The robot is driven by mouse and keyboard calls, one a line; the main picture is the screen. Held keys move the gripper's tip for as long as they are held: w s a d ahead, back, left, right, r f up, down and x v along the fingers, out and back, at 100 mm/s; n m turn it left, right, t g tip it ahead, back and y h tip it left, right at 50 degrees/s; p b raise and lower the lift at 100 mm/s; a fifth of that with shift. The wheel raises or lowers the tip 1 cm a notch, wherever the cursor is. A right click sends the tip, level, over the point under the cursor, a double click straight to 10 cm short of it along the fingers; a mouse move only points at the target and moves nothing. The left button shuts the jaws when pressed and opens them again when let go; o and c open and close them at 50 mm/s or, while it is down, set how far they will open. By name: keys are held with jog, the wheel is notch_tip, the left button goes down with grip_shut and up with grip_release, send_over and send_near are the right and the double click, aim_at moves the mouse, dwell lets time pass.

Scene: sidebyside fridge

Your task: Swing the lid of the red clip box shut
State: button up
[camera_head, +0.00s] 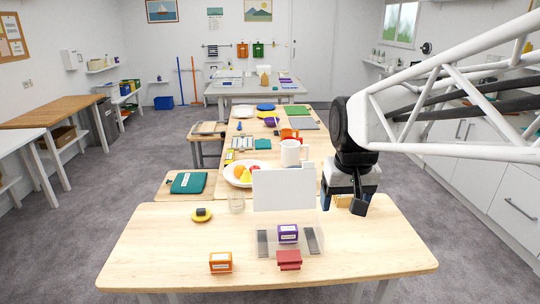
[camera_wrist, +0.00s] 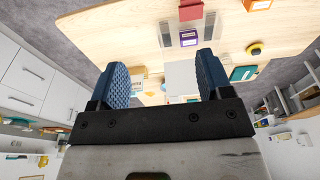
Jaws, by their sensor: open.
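The clip box (camera_head: 262,244) appears as a low clear tray on the near table, with a dark strip at each side and a red clip-like part (camera_head: 289,260) at its front. Its white lid (camera_head: 284,190) stands upright at the back, open. A purple box (camera_head: 288,233) sits inside. The wrist view also shows the red part (camera_wrist: 190,10), purple box (camera_wrist: 188,39) and lid (camera_wrist: 181,78). My gripper (camera_head: 343,203) is open and empty, to the right of the lid and apart from it. Both fingers show in the wrist view (camera_wrist: 162,60).
An orange box (camera_head: 221,262) stands front left. A fruit plate (camera_head: 231,180) and white mug (camera_head: 291,153) stand behind. The near table's right side is clear.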

jog(key=w+f, duration=0.2)
jog(key=w, duration=1.2)
jog(key=w+d+f+g, duration=0.1)
jog(key=w+f, duration=0.1)
jog(key=w, duration=1.2)
jog(key=w+f+g, duration=0.1)
jog(key=w, duration=1.3)
jog(key=shift+d+f, duration=0.4)
jog(key=shift+f, duration=0.1)
jog(key=shift+f, duration=3.8)
jog(key=c, duration=1.3)
jog(key=shift+s, duration=0.1)
